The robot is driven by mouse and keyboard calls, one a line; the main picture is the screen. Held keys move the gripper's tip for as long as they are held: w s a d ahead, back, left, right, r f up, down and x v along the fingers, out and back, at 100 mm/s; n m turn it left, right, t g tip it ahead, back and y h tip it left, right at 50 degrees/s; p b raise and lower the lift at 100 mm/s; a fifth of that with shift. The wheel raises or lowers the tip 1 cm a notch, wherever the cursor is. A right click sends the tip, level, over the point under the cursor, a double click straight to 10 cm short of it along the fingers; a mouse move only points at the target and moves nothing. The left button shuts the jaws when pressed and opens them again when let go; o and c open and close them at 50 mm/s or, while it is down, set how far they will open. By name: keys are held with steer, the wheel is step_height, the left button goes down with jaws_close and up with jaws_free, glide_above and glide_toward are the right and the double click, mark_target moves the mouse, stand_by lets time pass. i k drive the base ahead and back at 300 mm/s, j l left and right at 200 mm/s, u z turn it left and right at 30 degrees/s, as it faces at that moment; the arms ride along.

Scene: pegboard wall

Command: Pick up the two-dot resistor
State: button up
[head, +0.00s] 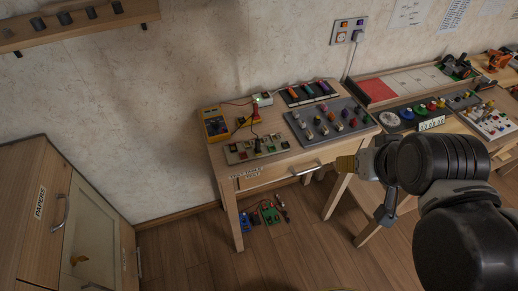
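A grey tray (316,142) on the small wooden table holds several small coloured cylindrical parts (330,116), some of them upright. They may be resistors, but their dots are too small to read, so I cannot tell which one has two dots. A dark rack (307,93) behind the tray holds several more coloured pieces. My gripper (372,180) is in front of the table's right front corner, to the right of the drawer. A tan piece shows at its left tip. I cannot tell whether its fingers are open or shut.
A yellow multimeter (215,127) and a panel with switches (257,148) stand at the table's left. Green and blue items (268,214) lie on the floor below. A cabinet (62,215) stands at left. Another cluttered bench (420,108) stands at right. Open floor lies in front.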

mark_target(325, 131)
steer(key=i+l+z, duration=0.3)
steer(key=i+l, duration=0.35)
steer(key=l, duration=0.15)
